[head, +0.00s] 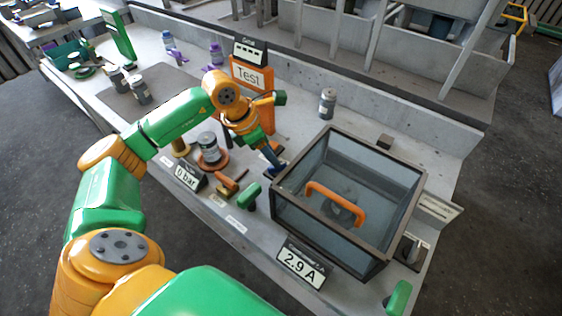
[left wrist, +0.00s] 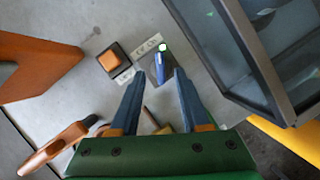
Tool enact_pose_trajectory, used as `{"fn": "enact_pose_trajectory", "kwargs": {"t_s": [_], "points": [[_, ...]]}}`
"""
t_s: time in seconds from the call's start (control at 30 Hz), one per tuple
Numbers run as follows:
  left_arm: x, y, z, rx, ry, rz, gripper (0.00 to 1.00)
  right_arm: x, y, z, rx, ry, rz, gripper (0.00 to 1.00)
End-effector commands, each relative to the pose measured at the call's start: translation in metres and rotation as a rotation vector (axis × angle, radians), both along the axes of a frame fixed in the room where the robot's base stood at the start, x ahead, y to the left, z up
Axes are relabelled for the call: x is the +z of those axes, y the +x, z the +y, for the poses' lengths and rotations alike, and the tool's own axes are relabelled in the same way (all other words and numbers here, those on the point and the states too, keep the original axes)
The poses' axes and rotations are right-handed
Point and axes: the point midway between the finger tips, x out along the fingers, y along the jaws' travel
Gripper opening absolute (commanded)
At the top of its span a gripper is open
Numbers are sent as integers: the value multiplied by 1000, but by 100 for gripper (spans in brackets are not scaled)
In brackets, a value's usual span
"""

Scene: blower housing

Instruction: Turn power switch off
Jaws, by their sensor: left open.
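In the left wrist view, a small dark blue switch (left wrist: 157,72) with a lit green spot at its top stands on a dark plate with a pale label. I take it to be the power switch. My left gripper (left wrist: 160,76) is open, its two blue fingers pointing at the switch, one on each side in the picture. I cannot tell whether they touch it. In the head view, my left gripper (head: 272,160) reaches down to the bench, left of the glass-sided box; the switch is hidden or too small to tell there. My right gripper is not in view.
The dark-framed box (head: 408,180) with an orange handle (head: 340,202) stands close right. An orange square button (left wrist: 111,59) lies left of the switch. A "2.9 A" display (head: 302,265), a "0 bar" display (head: 187,178), an orange lever (head: 229,184) and the orange "Test" board (head: 251,75) stand around.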

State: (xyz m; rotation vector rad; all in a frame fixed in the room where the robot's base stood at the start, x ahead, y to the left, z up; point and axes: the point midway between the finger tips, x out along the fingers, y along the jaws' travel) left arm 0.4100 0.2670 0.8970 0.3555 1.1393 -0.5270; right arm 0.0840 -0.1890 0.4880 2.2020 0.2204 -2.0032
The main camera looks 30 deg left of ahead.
Motion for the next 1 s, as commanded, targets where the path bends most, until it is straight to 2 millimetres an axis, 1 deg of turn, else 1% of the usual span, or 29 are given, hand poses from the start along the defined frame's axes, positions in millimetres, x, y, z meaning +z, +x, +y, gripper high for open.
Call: {"fn": "enact_pose_trajectory", "kwargs": {"t_s": [0.03,0.1,0.23,0.33,0.5,0.53,0.57,0.6,0.7,1.0], "points": [[-7,3,-3,0,-4,6,46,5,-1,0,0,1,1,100],[-20,7,-6,-2,-3,3,46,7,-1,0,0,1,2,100],[-38,13,-10,0,-4,3,46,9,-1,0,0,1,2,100],[-43,15,-11,-2,-2,0,46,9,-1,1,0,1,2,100],[-44,16,-11,-1,-1,-1,46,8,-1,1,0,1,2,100],[-44,15,-11,-1,-1,-1,44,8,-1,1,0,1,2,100],[-44,15,-11,-1,-1,-1,35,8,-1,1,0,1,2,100],[-44,15,-11,-1,-1,-1,25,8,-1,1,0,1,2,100],[-44,15,-11,0,-1,0,0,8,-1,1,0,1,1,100],[-43,15,-11,8,-3,0,0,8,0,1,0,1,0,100]]}}
